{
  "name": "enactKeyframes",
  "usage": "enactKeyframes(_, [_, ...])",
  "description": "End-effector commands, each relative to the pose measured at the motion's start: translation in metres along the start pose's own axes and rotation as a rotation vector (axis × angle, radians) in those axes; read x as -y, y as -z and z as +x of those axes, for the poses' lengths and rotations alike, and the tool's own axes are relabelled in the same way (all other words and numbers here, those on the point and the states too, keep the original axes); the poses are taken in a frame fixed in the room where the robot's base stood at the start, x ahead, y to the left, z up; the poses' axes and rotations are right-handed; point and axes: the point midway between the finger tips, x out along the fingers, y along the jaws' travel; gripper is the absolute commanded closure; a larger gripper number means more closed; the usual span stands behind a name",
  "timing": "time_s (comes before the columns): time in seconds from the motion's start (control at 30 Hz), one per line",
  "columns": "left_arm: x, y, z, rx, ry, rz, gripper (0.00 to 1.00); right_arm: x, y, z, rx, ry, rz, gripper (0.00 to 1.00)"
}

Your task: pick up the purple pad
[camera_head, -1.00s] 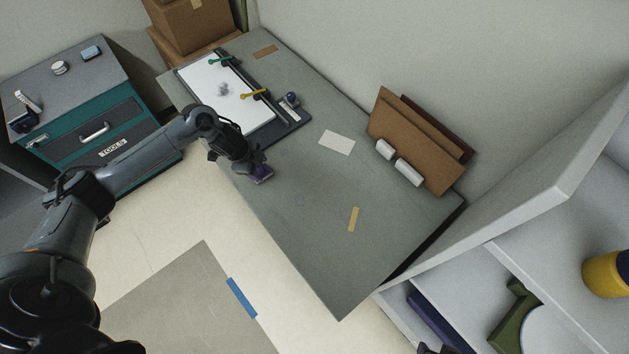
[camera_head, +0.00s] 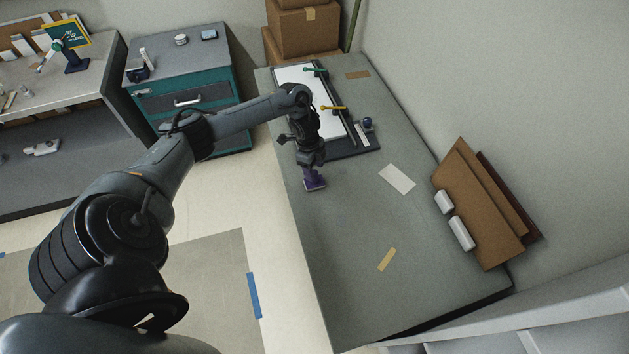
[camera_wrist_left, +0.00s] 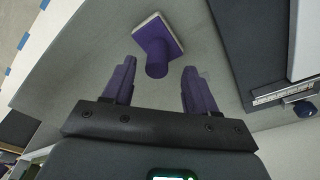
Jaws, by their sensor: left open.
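The purple pad (camera_head: 315,184) stands on the grey table near its left edge, below my left gripper (camera_head: 309,166). In the left wrist view the pad (camera_wrist_left: 157,34) is a purple block with a pale edge and a round purple handle pointing toward me. My left gripper (camera_wrist_left: 160,66) is open, its two purple fingers on either side of the handle's near end in the picture. Gaps show on both sides, and I cannot tell how deep the handle sits between the fingers. My right gripper is out of view.
A white card (camera_head: 397,179), a tan strip (camera_head: 387,259) and a brown board (camera_head: 478,215) are to the right.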

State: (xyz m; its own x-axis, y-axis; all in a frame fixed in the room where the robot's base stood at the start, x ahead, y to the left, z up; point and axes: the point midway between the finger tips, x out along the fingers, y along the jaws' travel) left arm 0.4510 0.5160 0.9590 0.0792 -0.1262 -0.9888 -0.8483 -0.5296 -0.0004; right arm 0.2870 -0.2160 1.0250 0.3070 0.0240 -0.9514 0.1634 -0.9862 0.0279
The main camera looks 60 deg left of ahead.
Motion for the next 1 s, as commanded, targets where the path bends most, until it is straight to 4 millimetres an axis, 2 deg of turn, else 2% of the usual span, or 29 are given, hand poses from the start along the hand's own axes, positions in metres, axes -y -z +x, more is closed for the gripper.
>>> enactKeyframes(0.17, [-0.005,-0.001,0.022,0.0,-0.004,-0.003,0.43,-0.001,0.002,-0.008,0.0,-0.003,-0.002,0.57])
enactKeyframes(0.3, [-0.004,-0.001,0.038,0.0,-0.002,-0.001,0.43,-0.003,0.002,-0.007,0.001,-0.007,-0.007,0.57])
enactKeyframes(0.63, [-0.004,-0.001,0.043,0.001,0.001,0.0,0.43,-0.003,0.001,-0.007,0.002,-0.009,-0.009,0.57])
enactKeyframes(1.0, [-0.004,-0.001,0.043,0.001,0.001,0.0,0.98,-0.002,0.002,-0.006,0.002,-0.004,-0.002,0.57])
